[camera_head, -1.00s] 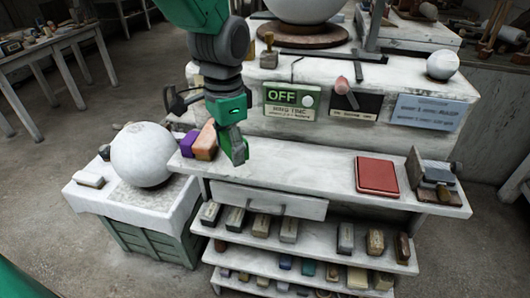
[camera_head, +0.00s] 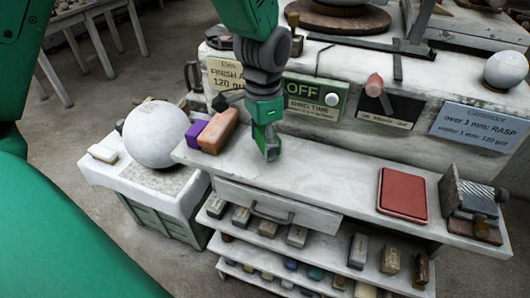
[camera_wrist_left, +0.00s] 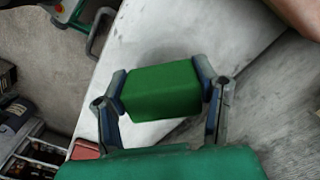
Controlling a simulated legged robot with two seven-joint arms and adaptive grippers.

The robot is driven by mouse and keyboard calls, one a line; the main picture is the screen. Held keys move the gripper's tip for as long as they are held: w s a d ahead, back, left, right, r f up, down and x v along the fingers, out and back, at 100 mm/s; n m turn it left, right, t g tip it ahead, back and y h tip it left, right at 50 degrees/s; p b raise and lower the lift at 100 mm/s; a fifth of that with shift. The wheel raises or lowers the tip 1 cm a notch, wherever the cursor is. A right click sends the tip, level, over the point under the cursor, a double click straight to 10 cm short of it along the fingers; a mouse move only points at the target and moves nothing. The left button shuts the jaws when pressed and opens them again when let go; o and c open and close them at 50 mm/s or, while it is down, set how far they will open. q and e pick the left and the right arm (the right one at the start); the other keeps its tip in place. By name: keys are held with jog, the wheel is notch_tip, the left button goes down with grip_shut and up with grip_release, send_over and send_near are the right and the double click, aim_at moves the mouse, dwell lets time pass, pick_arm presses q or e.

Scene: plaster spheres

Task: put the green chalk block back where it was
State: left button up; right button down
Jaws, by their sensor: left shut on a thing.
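The green chalk block (camera_wrist_left: 162,90) shows in the left wrist view between the two fingers, which press on its opposite ends. My left gripper (camera_wrist_left: 163,88) is shut on it over the white shelf. In the head view my left gripper (camera_head: 269,150) points down over the left part of the shelf (camera_head: 325,178), right of an orange block (camera_head: 219,131) and a purple block (camera_head: 195,134). There the green block is hard to tell from the green gripper. I cannot tell whether the block touches the shelf. My right gripper is not in view.
A red pad (camera_head: 403,194) and a block stand (camera_head: 473,208) occupy the right of the shelf. The shelf's middle is clear. A raised ledge with an OFF sign (camera_head: 315,96) stands behind. A white sphere (camera_head: 155,134) rests at the left; lower shelves hold several blocks.

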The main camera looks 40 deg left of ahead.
aim_at(263, 153)
pick_arm(q)
jog(key=f, duration=0.3)
jog(key=shift+s+a+f, duration=0.1)
jog(key=shift+a+f, duration=0.1)
jog(key=shift+d+f, duration=0.1)
jog(key=shift+c, duration=0.5)
jog(key=shift+d, duration=0.2)
jog(key=o, duration=1.2)
jog(key=shift+d, duration=0.1)
jog(key=shift+a+r, duration=0.25)
jog(key=shift+r, duration=0.25)
notch_tip(263, 153, up, 11)
jog(key=shift+d+r+p, duration=0.1)
jog(key=shift+p, duration=0.35)
